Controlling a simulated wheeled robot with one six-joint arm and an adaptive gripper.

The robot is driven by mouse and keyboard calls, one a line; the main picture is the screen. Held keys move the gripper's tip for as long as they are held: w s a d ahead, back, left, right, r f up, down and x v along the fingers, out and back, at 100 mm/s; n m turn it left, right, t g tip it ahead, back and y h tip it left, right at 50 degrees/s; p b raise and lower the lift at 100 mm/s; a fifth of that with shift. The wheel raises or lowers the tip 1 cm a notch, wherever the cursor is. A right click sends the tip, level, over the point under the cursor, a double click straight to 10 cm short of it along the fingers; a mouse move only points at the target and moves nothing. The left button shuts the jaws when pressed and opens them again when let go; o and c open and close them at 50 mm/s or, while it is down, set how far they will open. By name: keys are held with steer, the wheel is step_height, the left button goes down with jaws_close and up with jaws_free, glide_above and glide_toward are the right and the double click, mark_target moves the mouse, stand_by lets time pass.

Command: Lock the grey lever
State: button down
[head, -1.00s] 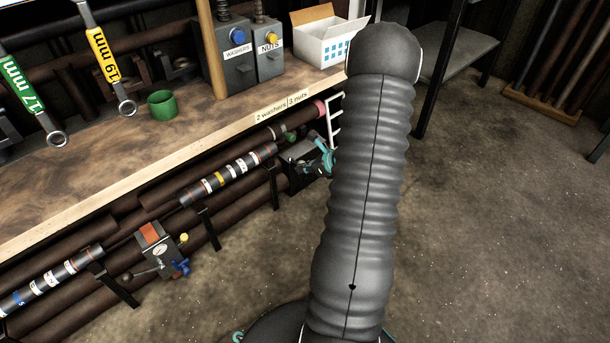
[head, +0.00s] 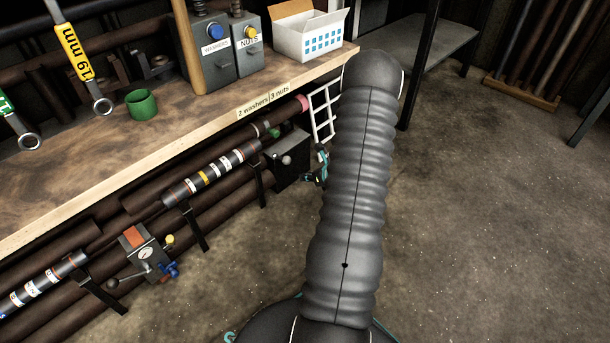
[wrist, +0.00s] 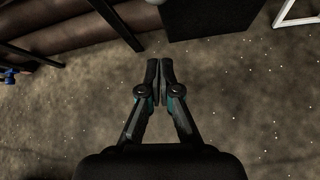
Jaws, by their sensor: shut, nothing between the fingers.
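A dark box (head: 291,158) on the pipes under the bench carries a round grey knob (head: 286,160), which looks like the end of the grey lever. The rest of that lever is too small to make out. The dark box also shows at the top of the wrist view (wrist: 205,18), but no lever can be made out there. My gripper (head: 318,172) is just right of the box in the head view, partly hidden by my arm. In the wrist view my gripper (wrist: 160,82) has its fingertips together and empty, below the box and apart from it.
Further left, a grey box with a gauge (head: 142,254) has a dark-knobbed handle (head: 113,283), a blue valve (head: 169,270) and a yellow knob (head: 170,240). A white wire frame (head: 323,112) stands by the pipe ends.

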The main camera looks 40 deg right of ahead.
mark_target(283, 160)
steer(key=b+x, duration=0.1)
steer(key=x, duration=0.7)
steer(key=shift+w+d+r, duration=0.1)
steer(key=shift+w+r, duration=0.05)
steer(key=shift+r, duration=0.55)
steer(key=shift+w+d+r, duration=0.1)
steer(key=shift+w+r, duration=0.1)
steer(key=shift+r, duration=0.45)
steer(key=shift+w+d+r, duration=0.15)
steer(key=shift+r, duration=0.55)
steer(key=shift+r, duration=0.1)
